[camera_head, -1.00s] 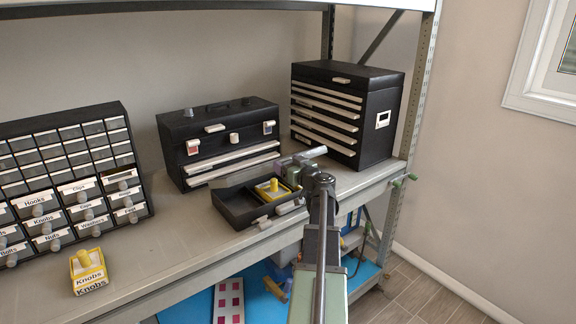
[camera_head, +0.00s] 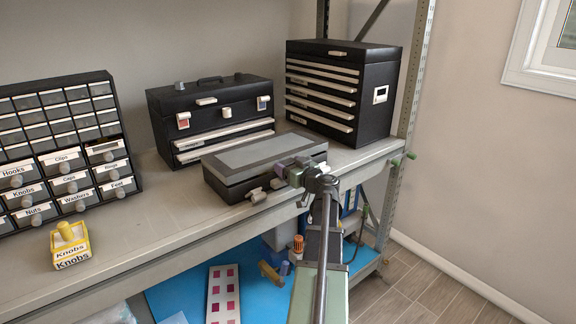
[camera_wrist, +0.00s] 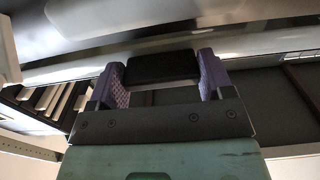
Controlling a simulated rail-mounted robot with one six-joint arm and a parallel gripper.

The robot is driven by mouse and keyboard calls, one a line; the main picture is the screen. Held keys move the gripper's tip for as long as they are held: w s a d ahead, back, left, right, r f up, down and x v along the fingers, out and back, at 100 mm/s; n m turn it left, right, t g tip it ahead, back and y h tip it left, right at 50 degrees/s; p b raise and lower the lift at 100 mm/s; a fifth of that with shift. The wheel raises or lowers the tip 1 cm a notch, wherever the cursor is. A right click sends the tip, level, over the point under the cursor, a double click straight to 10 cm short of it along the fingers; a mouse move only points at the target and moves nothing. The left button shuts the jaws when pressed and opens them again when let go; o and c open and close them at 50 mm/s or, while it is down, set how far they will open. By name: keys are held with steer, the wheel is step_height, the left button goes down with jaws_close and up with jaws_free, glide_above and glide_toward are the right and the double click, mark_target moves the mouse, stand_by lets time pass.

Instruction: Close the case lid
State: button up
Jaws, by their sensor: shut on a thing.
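The case (camera_head: 240,192) sits near the front edge of the shelf, black with latches on its front. My gripper (camera_head: 290,172) is at the front right edge of the case. In the wrist view, my gripper's purple fingers (camera_wrist: 163,80) are shut on a dark block, which appears to be part of the lid (camera_wrist: 162,67).
A black toolbox (camera_head: 213,120) stands behind the case. A taller drawer chest (camera_head: 380,100) is behind right. A small-parts cabinet (camera_head: 65,150) and a yellow Knobs bin (camera_head: 70,245) are at left. The shelf between bin and case is clear.

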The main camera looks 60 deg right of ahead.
steer(key=shift+f, duration=0.7)
steer(key=shift+r, duration=0.2)
steer(key=o, duration=1.3)
steer(key=v, duration=1)
steer(key=shift+s, duration=0.3)
steer(key=shift+a, duration=0.1)
